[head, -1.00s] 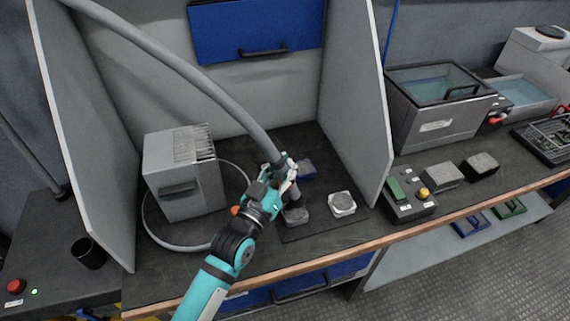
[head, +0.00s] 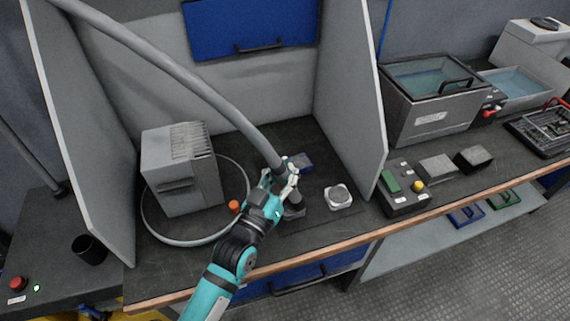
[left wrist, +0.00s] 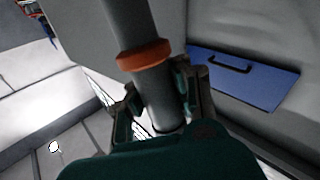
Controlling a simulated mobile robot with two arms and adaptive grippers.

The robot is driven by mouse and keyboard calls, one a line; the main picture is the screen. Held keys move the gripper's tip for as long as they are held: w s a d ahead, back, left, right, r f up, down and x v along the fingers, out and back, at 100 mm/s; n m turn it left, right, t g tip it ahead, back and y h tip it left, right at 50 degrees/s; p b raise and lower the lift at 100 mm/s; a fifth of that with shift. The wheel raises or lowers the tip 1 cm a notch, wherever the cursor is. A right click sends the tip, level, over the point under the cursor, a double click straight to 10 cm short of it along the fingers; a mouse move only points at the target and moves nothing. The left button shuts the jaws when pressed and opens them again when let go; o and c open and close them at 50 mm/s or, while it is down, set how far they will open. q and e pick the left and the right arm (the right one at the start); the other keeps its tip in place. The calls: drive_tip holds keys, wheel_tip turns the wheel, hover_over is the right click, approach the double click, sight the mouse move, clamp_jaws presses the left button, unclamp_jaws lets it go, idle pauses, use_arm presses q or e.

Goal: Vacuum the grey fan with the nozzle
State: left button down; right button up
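My left gripper (head: 281,182) is shut around the grey vacuum nozzle (head: 296,196) at the end of the thick hose. In the left wrist view the fingers (left wrist: 160,108) close on both sides of the grey tube (left wrist: 158,92), below its orange ring. The nozzle points down over a dark grey block-like part (head: 295,212), probably the grey fan, on the dark mat. My gripper partly hides this part, and I cannot tell whether the nozzle touches it. A pale square fan with a round grey centre (head: 339,196) lies to its right. My right gripper is out of view.
A grey vacuum unit (head: 181,170) stands left of the gripper, its hose (head: 180,241) looped on the bench. A small blue part (head: 302,161) lies behind the nozzle. Grey partitions (head: 345,105) flank the booth. A control box (head: 402,190) stands outside at right.

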sight(273, 159)
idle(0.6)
use_arm(q)
drive_tip(key=shift+a, duration=0.1)
drive_tip(key=shift+s+a+p, duration=0.2)
drive_tip(key=shift+s+a, duration=0.05)
drive_tip(key=shift+a, duration=0.4)
drive_tip(key=shift+s+a+p, duration=0.2)
drive_tip(key=shift+a, duration=0.45)
drive_tip(key=shift+r, duration=0.1)
wheel_tip(273, 159, up, 7)
drive_tip(key=p, duration=0.7)
